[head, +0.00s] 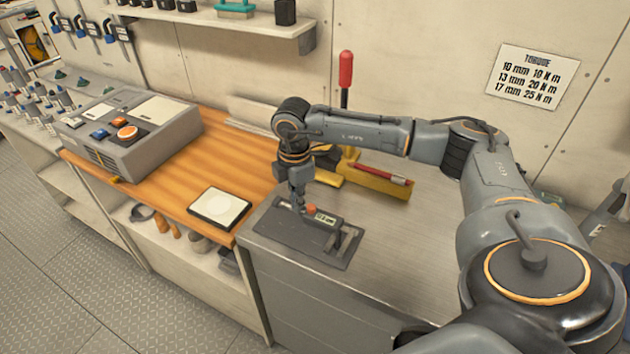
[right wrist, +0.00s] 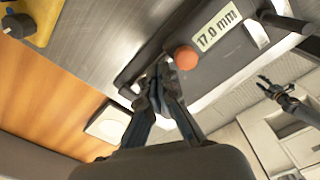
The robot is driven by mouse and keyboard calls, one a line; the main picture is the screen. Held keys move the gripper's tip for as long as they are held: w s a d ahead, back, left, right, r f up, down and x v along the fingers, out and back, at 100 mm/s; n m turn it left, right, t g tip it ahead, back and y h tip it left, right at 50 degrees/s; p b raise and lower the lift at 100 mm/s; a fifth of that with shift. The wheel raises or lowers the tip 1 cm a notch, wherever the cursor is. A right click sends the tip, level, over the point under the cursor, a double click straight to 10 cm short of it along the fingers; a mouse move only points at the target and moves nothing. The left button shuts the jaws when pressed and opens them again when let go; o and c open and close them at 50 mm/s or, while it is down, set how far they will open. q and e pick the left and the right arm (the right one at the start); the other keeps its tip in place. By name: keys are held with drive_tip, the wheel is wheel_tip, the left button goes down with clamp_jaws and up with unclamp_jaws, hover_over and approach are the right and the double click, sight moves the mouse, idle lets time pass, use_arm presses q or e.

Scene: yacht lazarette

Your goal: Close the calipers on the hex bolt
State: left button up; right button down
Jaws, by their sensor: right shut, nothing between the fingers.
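The calipers (head: 326,219) lie on a dark plate (head: 290,245) on the grey metal bench. Their display reads 17.0 mm in the right wrist view (right wrist: 217,29), with an orange round knob (right wrist: 186,57) beside it. My right gripper (head: 299,208) points down at the knob end of the calipers. Its fingertips (right wrist: 158,82) are together and empty, close beside the knob; whether they touch the calipers I cannot tell. I cannot make out the hex bolt clearly.
A yellow holder (head: 370,180) with a red pencil-like tool stands behind the calipers. A white-topped pad (head: 221,207) lies on the wooden bench to the left, with a grey control box (head: 130,128) beyond. The metal bench right of the plate is partly clear.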

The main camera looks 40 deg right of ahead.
drive_tip(key=shift+w+a, duration=0.3)
drive_tip(key=shift+w, duration=0.4)
wheel_tip(320, 180, up, 8)
drive_tip(key=p, duration=0.5)
idle(0.3)
